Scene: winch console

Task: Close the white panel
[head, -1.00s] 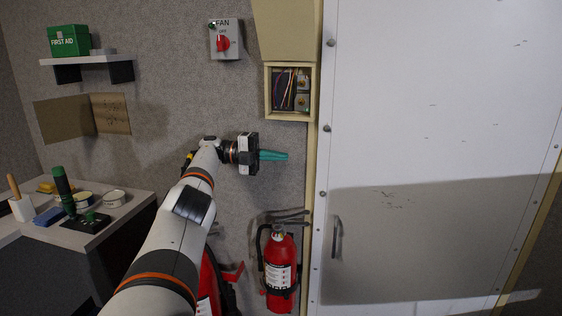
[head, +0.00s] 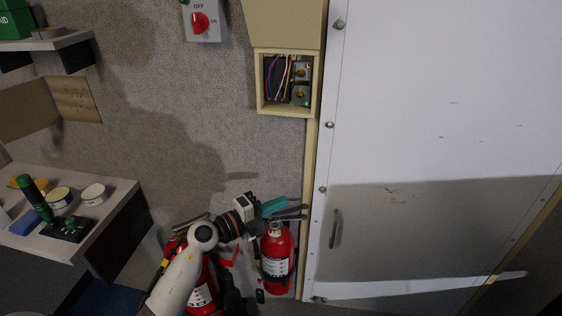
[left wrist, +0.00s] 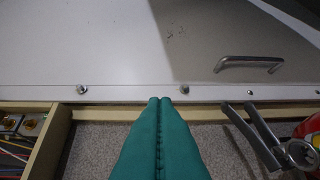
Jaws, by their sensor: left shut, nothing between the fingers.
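The large white panel (head: 435,110) fills the right side of the head view, with screws along its left edge and a small metal handle (head: 335,228) low near that edge. I cannot tell whether it stands ajar. My left gripper (head: 286,201) has its teal fingers shut and empty, just left of the panel's left edge and over the top of a fire extinguisher. In the left wrist view the fingertips (left wrist: 160,99) point at the panel's screwed edge strip, and the handle (left wrist: 248,63) lies beyond, to the right. My right gripper is not in view.
A red fire extinguisher (head: 277,256) hangs under the left gripper; another (head: 204,290) is behind my left arm. An open cream box with wires (head: 275,78) is above. A red switch (head: 201,23) is higher up. A counter (head: 115,200) with small items stands left.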

